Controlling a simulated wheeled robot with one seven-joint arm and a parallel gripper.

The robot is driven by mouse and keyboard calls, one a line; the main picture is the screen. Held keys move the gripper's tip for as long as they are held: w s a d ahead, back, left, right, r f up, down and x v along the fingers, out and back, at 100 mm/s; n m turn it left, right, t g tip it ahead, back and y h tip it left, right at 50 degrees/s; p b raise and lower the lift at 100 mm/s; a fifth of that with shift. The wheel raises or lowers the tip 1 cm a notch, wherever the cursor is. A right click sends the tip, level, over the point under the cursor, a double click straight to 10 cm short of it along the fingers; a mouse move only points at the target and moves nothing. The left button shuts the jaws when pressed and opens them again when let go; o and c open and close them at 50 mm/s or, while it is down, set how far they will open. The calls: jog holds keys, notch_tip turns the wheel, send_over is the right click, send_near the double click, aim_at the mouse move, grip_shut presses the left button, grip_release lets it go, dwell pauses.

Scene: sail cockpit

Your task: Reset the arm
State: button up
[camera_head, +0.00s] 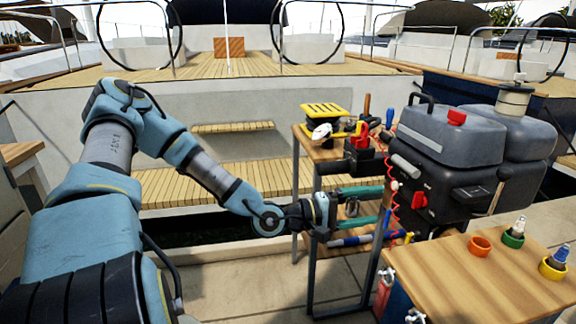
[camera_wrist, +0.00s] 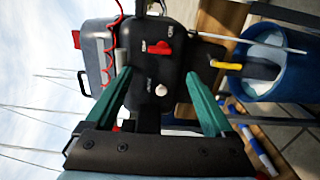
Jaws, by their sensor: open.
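My arm reaches from the left of the head view to the centre right. My gripper (camera_head: 384,206) is open, with two teal fingers spread apart and nothing between them. It points right, toward the dark grey machine (camera_head: 445,150) with a red knob. In the wrist view my gripper's fingers (camera_wrist: 162,92) frame the machine's dark front face (camera_wrist: 158,60), which bears a red switch and a round pale knob. From these frames I cannot tell whether the fingertips touch anything.
A wooden shelf stand (camera_head: 318,158) with tools and a yellow-topped item stands beside my gripper. A wooden table (camera_head: 480,285) with an orange ring (camera_head: 480,246), a green ring and a yellow ring is at the lower right. A blue bucket (camera_wrist: 262,85) is close at the wrist view's right.

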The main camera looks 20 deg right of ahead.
jog(key=w+a+f+m+t+y+p, duration=0.1)
jog(key=w+a+f+m+y+p, duration=0.15)
jog(key=a+y, duration=0.5)
jog(key=w+a+f+m+t+y+p, duration=0.1)
jog(key=w+a+f+y+p, duration=0.3)
jog(key=a, duration=0.7)
jog(key=a+r+t+y+p, duration=0.15)
jog(key=a+r+y, duration=0.35)
jog(key=a+r, duration=0.5)
jog(key=s+a+r+n+y+p, duration=0.1)
jog(key=s+a+r+n+p, duration=0.1)
jog(key=a+r, duration=0.7)
jog(key=shift+s+a+r+n+g+p, duration=0.4)
jog(key=shift+s+a+g+p, duration=0.1)
jog(key=shift+s, duration=0.5)
jog(key=shift+c, duration=0.2)
